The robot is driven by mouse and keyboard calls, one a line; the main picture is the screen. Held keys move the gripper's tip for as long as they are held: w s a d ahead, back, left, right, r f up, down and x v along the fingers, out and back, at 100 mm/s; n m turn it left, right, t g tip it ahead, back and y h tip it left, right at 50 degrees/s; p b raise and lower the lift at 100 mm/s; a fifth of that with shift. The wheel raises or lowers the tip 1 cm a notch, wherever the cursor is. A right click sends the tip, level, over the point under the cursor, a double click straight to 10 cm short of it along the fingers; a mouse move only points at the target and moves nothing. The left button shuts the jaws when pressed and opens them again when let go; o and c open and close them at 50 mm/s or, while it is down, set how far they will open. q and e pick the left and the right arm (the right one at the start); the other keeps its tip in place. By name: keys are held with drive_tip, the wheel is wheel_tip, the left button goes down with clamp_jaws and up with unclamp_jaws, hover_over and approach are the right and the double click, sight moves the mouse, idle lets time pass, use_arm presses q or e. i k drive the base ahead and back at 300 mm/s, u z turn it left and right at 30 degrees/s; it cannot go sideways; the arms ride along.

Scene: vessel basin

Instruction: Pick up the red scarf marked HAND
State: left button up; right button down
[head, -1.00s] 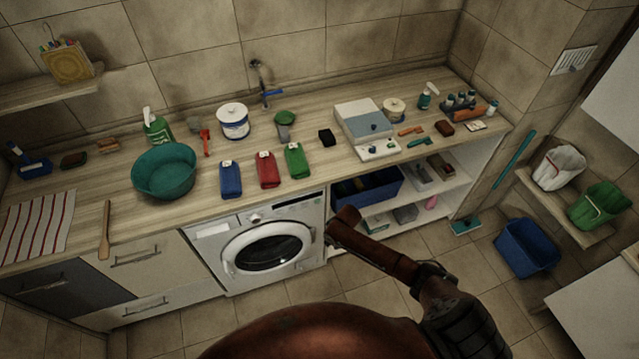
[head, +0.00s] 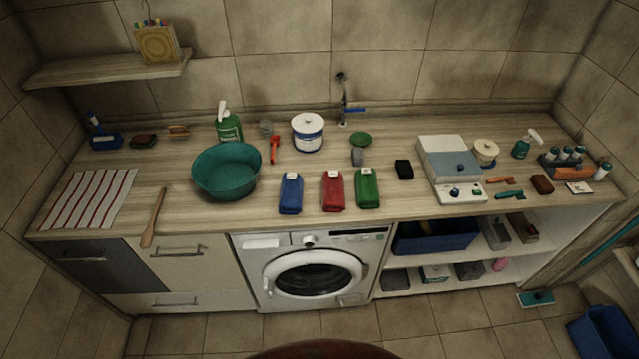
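A red folded scarf (head: 333,192) with a small white label lies near the front edge of the worktop, above the washing machine. The writing on the label is too small to read. A blue folded scarf (head: 291,194) lies to its left and a green one (head: 368,189) close to its right, each also with a white label. Neither of my grippers shows in the head view.
A teal basin (head: 226,172) stands left of the scarves on the worktop (head: 420,211). A white tub (head: 308,133) and a tap (head: 343,100) are behind them. A black block (head: 404,169) and a grey-white device (head: 449,165) are to the right. The washing machine (head: 315,272) is below.

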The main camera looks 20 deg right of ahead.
sight(333, 201)
drive_tip(key=z, duration=0.25)
drive_tip(key=i, duration=1.05)
drive_tip(key=z, duration=0.6)
